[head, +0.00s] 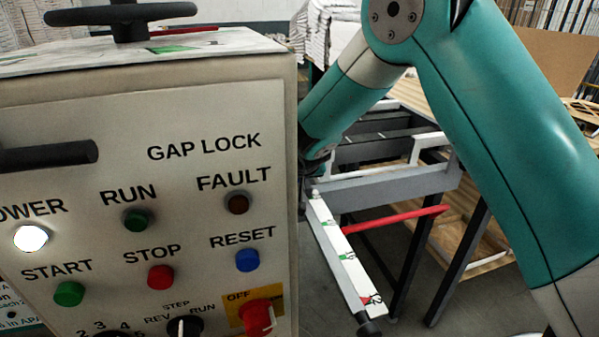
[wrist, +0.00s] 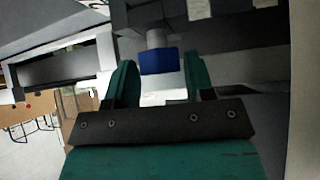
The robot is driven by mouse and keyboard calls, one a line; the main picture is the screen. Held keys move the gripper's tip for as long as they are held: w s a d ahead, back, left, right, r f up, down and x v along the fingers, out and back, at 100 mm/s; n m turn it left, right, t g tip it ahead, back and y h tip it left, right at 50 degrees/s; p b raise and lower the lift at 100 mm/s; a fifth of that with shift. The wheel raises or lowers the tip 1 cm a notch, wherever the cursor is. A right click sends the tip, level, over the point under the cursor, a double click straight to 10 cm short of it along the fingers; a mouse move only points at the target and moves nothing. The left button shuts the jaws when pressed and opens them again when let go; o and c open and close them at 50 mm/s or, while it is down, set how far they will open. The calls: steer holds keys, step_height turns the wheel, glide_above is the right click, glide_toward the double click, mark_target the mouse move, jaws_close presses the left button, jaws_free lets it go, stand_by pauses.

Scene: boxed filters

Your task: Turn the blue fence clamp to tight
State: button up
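The blue fence clamp (wrist: 158,62) shows in the wrist view as a blue block on a grey stem below a dark beam. My gripper (wrist: 162,66) has its two green fingers apart, with the blue block in the gap, closer to the left finger. A gap shows between the block and the right finger; I cannot tell whether the left finger touches it. In the head view the clamp and my fingertips are hidden behind the control cabinet and my arm.
The GAP LOCK control cabinet (head: 200,110) fills the left of the head view. A white rail with a scale (head: 343,258), a red bar (head: 398,218) and a grey beam (head: 380,188) stand beside it. Grey floor shows below.

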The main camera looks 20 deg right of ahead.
steer(key=b+v, duration=0.2)
steer(key=v, duration=1.5)
steer(key=shift+r+b, duration=0.2)
steer(key=shift+b, duration=0.1)
steer(key=shift+s, duration=0.1)
